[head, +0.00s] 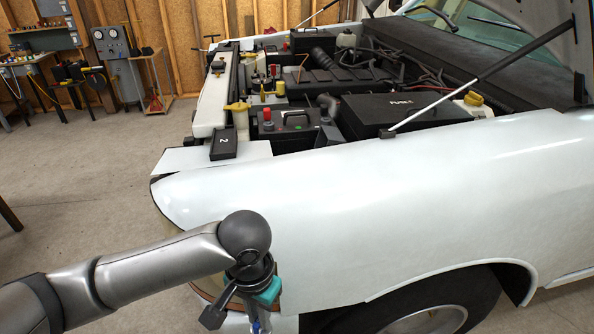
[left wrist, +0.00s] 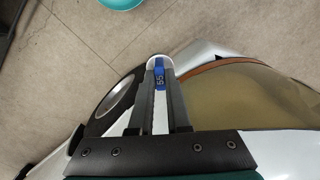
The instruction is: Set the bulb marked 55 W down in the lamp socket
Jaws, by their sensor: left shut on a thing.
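My left gripper (head: 258,326) hangs fingers-down at the front corner of the white truck, beside the fender. In the left wrist view the same gripper (left wrist: 160,88) is shut on the bulb marked 55 W (left wrist: 159,77). The bulb shows a blue band with "55" between the fingers and a pale rounded end beyond it. A tan, bowl-like lamp area (left wrist: 255,95) with an orange-brown rim lies right of the fingers. I cannot make out the lamp socket itself. In the head view the bulb is too small and hidden to read. My right gripper is not in view.
The white fender (head: 400,200) lies just right of the gripper, with the front wheel (head: 440,315) below. The open engine bay holds a battery (head: 285,125) and a black fuse box (head: 385,112). A black block marked 2 (head: 223,143) sits at the front edge.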

